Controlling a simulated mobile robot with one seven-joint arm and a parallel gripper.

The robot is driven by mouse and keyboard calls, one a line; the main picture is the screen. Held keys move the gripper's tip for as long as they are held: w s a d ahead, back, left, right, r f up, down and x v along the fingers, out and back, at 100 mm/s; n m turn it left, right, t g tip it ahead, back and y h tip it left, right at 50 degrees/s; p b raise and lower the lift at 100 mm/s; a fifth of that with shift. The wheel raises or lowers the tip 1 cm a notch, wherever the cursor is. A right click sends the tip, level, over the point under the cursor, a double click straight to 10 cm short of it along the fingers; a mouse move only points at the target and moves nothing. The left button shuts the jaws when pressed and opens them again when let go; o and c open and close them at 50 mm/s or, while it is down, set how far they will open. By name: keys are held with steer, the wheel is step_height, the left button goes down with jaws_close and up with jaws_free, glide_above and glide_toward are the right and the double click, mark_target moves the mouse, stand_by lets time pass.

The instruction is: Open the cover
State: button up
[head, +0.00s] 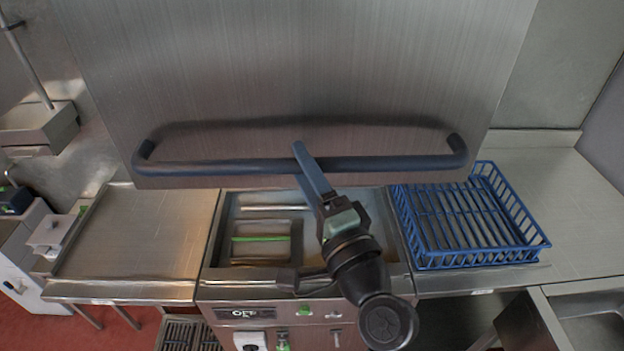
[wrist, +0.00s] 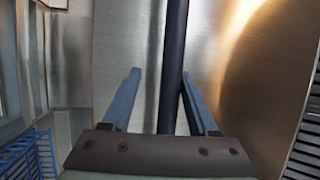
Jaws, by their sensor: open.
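The cover (head: 300,60) is a large brushed steel panel that stands raised above the kettle (head: 243,275), and the kettle's inside shows below it. A long dark bar handle (head: 220,168) runs across the cover's lower part. My gripper (head: 304,150) is at the middle of this handle, its finger crossing in front of the bar. In the wrist view my gripper (wrist: 160,75) is open, and the handle (wrist: 174,60) runs between its two blue fingers, closer to the right one. Whether a finger touches the bar I cannot tell.
A blue wire basket (head: 465,225) rests on the counter right of the kettle. A bare steel counter (head: 135,240) lies to the left. A control panel (head: 245,313) with knobs is on the kettle's front. A sink (head: 590,320) is at the lower right.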

steer(key=b+v, duration=0.6)
steer(key=v, duration=0.7)
steer(key=shift+w+f, duration=0.1)
steer(key=w+a+r+n+t+h+b, duration=0.1)
steer(key=w+a+r+n+t+h, duration=0.1)
steer(key=r+n, duration=0.35)
steer(key=w+a+r+n+t+h, duration=0.1)
steer(key=w+r+n+t, duration=0.15)
steer(key=r, duration=0.65)
steer(key=s+a+r+n+t+h, duration=0.1)
steer(key=s+r+n+t+h, duration=0.1)
steer(key=s+r, duration=0.2)
steer(key=s+a+r+n+t+h+b, duration=0.1)
steer(key=s+r+n+t+h, duration=0.1)
steer(key=r, duration=0.8)
steer(key=shift+s+a+r+n+h, duration=0.2)
steer(key=shift+s+r+n+h, duration=0.15)
steer(key=shift+s, duration=0.55)
steer(key=shift+f+t, duration=0.1)
steer(key=shift+t, duration=0.15)
